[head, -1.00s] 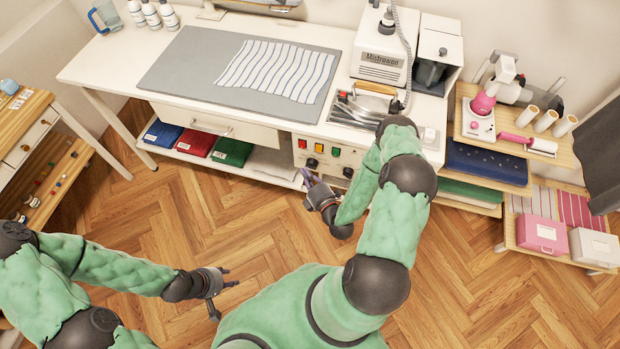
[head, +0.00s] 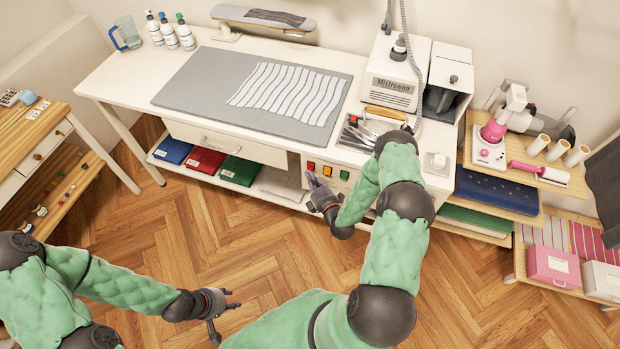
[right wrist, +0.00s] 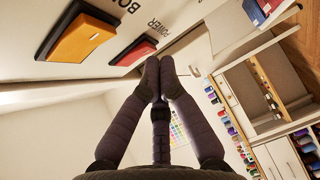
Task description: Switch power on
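The control panel (head: 327,181) is on the front of the table, below the tool tray. It has a red switch (head: 311,166), an amber one (head: 328,170) and a green one (head: 344,174). In the right wrist view the red switch (right wrist: 135,50) sits beside the word POWER, and the orange switch (right wrist: 78,39) by a partly cut-off label. My right gripper (head: 311,178) has its fingertips together (right wrist: 159,66), empty, close to the red switch; I cannot tell whether they touch. My left gripper (head: 229,310) is open and empty above the floor.
The table (head: 105,80) carries an ironing mat (head: 190,90), a white steam machine (head: 395,75) and a tool tray (head: 352,135). Colored folded cloths (head: 205,160) lie on its lower shelf. A shelf unit (head: 550,175) stands at the right. Floor (head: 190,240) is free in front.

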